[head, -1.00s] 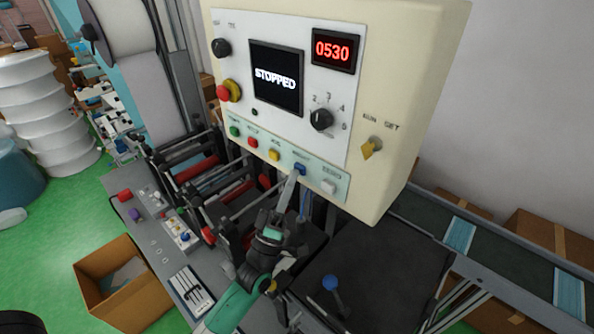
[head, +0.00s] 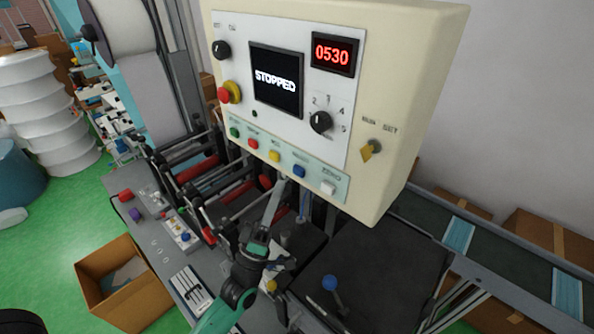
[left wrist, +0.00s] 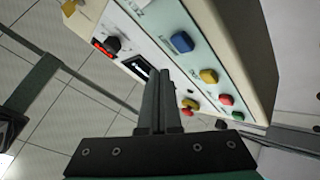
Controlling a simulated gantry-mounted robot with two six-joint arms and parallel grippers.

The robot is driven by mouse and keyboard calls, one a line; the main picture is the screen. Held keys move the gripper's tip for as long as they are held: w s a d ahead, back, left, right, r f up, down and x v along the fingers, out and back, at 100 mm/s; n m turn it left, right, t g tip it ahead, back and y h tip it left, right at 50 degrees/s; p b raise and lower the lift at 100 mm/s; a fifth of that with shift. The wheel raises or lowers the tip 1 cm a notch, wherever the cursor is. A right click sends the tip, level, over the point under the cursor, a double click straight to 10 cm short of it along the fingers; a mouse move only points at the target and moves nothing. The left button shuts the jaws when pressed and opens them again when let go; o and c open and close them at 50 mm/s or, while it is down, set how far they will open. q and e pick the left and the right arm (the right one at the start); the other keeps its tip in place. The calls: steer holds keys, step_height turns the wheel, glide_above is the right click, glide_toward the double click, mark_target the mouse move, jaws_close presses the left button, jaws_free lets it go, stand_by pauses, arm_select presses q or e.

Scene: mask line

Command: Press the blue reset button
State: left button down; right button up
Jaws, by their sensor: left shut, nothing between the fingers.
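The blue reset button (head: 299,171) is on the lower button strip of the cream control box (head: 405,90), between the yellow button (head: 275,156) and the white button (head: 328,188). It also shows in the left wrist view (left wrist: 182,41), above and right of the fingertips. My left gripper (head: 281,182) is shut and empty. Its fingertips are just below and left of the blue button, apart from it in the picture. The left wrist view shows the two fingers together (left wrist: 157,72). The screen (head: 277,79) reads STOPPED. My right gripper is not in view.
Red (head: 253,144) and green (head: 234,132) buttons continue the strip to the left. A red emergency knob (head: 224,93), a black dial (head: 320,122) and a yellow key switch (head: 371,150) are on the panel. A blue-knobbed lever (head: 330,283) stands below right. Rollers are at the left.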

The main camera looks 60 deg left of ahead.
arm_select(q)
steer(key=shift+s+d, duration=0.25)
steer(key=shift+s, duration=0.35)
steer(key=shift+s+d, duration=0.2)
steer(key=shift+s, duration=0.35)
